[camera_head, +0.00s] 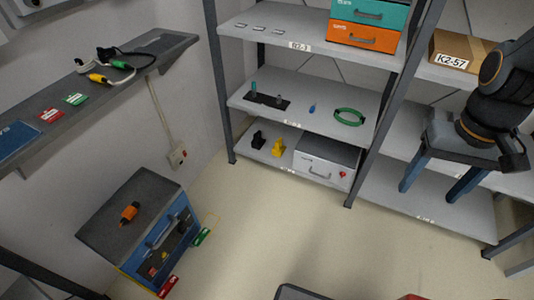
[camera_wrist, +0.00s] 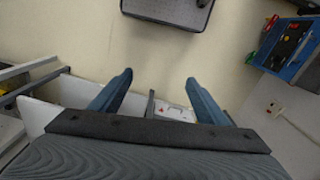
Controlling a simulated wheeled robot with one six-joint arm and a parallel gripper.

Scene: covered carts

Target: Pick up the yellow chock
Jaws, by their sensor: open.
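The yellow chock (camera_head: 278,147) sits on the lowest shelf of the left rack section, between a black chock (camera_head: 258,140) on its left and a grey case on its right. My gripper (camera_head: 430,192) is at the right of the head view, in front of the right rack section, well apart from the chock. Its two blue fingers are spread and empty. They also show in the wrist view (camera_wrist: 158,77), with floor and shelving behind them. I cannot make out the yellow chock in the wrist view.
The grey case (camera_head: 327,160) stands close to the chock's right. The shelf above (camera_head: 300,108) holds small items and a green loop. Dark rack posts (camera_head: 385,110) divide the sections. A blue cabinet (camera_head: 130,215) stands at lower left. The floor (camera_head: 290,225) before the rack is clear.

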